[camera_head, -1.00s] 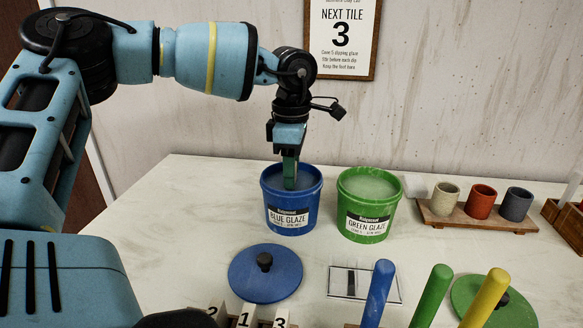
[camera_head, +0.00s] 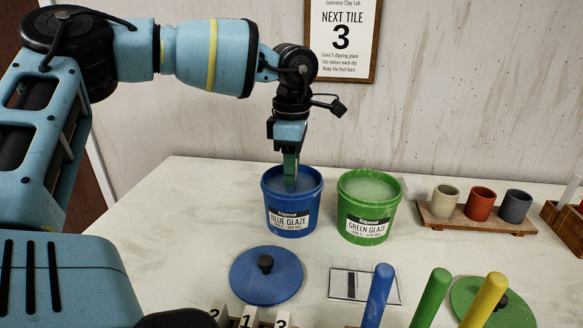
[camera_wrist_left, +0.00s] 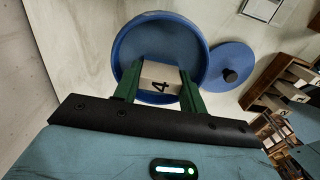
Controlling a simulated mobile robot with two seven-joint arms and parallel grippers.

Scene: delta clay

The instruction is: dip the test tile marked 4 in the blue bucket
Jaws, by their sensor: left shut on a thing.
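The blue bucket (camera_head: 291,218), labelled BLUE GLAZE, stands open on the table with blue-grey glaze inside. My left gripper (camera_head: 290,184) points down into its mouth. In the left wrist view the green fingers of my left gripper (camera_wrist_left: 158,90) are shut on the pale tile marked 4 (camera_wrist_left: 160,76), over the blue bucket (camera_wrist_left: 122,45). The tile's far end reaches toward the glaze; I cannot tell how deep it is. The blue lid (camera_head: 283,284) with a black knob lies in front of the bucket. My right gripper is not in view.
A green bucket (camera_head: 369,222) stands open just right of the blue one. Tiles marked 1 (camera_head: 246,318) and 3 (camera_head: 282,320) stand in front. Blue (camera_head: 377,296), green (camera_head: 430,298) and yellow (camera_head: 484,300) handles rise at the front. A wall sign (camera_head: 341,37) reads NEXT TILE 3.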

